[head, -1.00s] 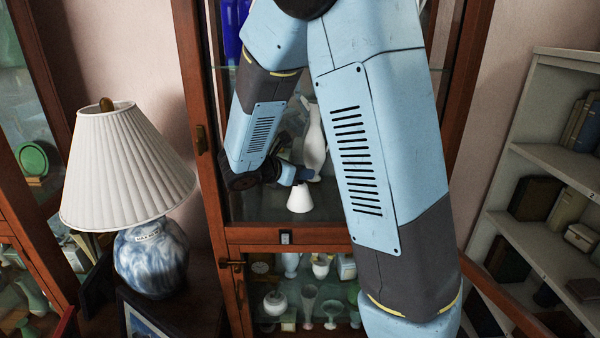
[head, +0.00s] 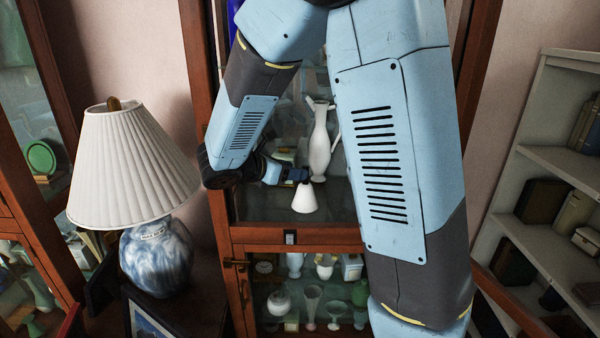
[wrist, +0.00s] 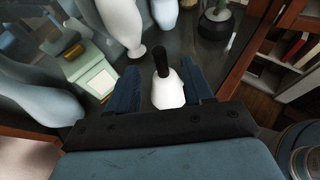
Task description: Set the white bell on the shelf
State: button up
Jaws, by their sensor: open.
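The white bell (head: 304,199) stands upright on the glass shelf (head: 260,205) inside the wooden cabinet, near its front edge. In the wrist view the bell (wrist: 168,92) shows a white body and a dark upright handle. My gripper (head: 298,176) is open, just above and to the left of the bell in the head view. In the wrist view its two dark blue fingers (wrist: 163,84) lie on either side of the bell, with a gap visible at each side. The handle is mostly hidden by the gripper in the head view.
A tall white vase (head: 320,145) stands just behind the bell. The wrist view also shows a pale green box (wrist: 97,80) at the left and a dark round pot (wrist: 216,22) at the right. A lamp (head: 135,165) stands left of the cabinet. My arm covers the cabinet's right part.

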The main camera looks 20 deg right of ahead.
jog(key=v, duration=0.5)
jog(key=s+d+r+m+g+y, duration=0.3)
jog(key=s+d+m+g+y, duration=0.15)
jog(key=s+d+m, duration=0.65)
jog(key=s+a+r+m+t+y, duration=0.1)
jog(key=s+r+m+t+y, duration=0.1)
jog(key=s+m+y, duration=0.2)
jog(key=s+a+r+m+t+y, duration=0.1)
jog(key=s+r+m+t+y, duration=0.1)
jog(key=s+m, duration=0.6)
jog(key=shift+s+a+r+y, duration=0.2)
jog(key=shift+s+r+y, duration=0.25)
jog(key=shift+y, duration=0.4)
jog(key=shift+w+t, duration=0.1)
jog(key=shift+t, duration=0.15)
